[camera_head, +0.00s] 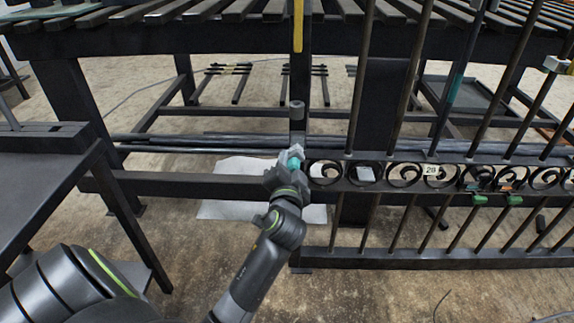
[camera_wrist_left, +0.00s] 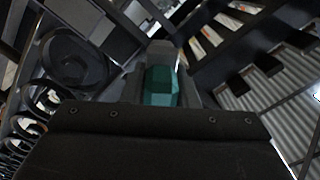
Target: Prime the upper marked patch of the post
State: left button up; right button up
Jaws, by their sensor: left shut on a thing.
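My left gripper (camera_head: 291,163) is shut on a small teal tool (camera_head: 295,155). In the left wrist view the teal tool (camera_wrist_left: 160,86) sits between the jaws, with a grey part beyond it. The gripper is in front of the gate's dark post (camera_head: 298,72), at the height of the scroll row. I cannot tell whether the tool touches the post. A yellow strip (camera_head: 298,24) marks the post's top. The post behind the gripper is partly hidden. My right gripper is not in view.
The gate's scroll row (camera_head: 404,173) and upright bars extend right of the post. Green clips (camera_head: 480,199) hang on the row. A slatted bench (camera_head: 230,40) stands behind. A dark table (camera_head: 45,150) is at left. A pale sheet (camera_head: 232,207) lies on the floor.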

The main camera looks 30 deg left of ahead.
aim_at(304, 159)
pick_arm(q)
jog(key=d, duration=0.1)
jog(key=w+d+r, duration=0.1)
jog(key=w+d+p, duration=0.1)
jog(key=shift+r, duration=0.25)
jog(key=shift+s+a+p, duration=0.55)
jog(key=shift+a, duration=0.25)
jog(key=shift+s+a, duration=0.5)
jog(key=shift+a, duration=0.35)
jog(key=shift+s+r+p, duration=0.1)
jog(key=shift+r+p, duration=0.55)
jog(key=shift+p, duration=0.35)
jog(key=shift+w+d+f, duration=0.15)
jog(key=shift+w+d, duration=0.15)
jog(key=shift+d, duration=0.1)
jog(key=shift+w+d+b, duration=0.25)
jog(key=shift+w+d, duration=0.1)
jog(key=shift+d, duration=0.35)
jog(key=shift+w+d+b, duration=0.2)
jog(key=shift+w+d, duration=0.15)
jog(key=shift+d, duration=0.3)
jog(key=shift+s, duration=0.1)
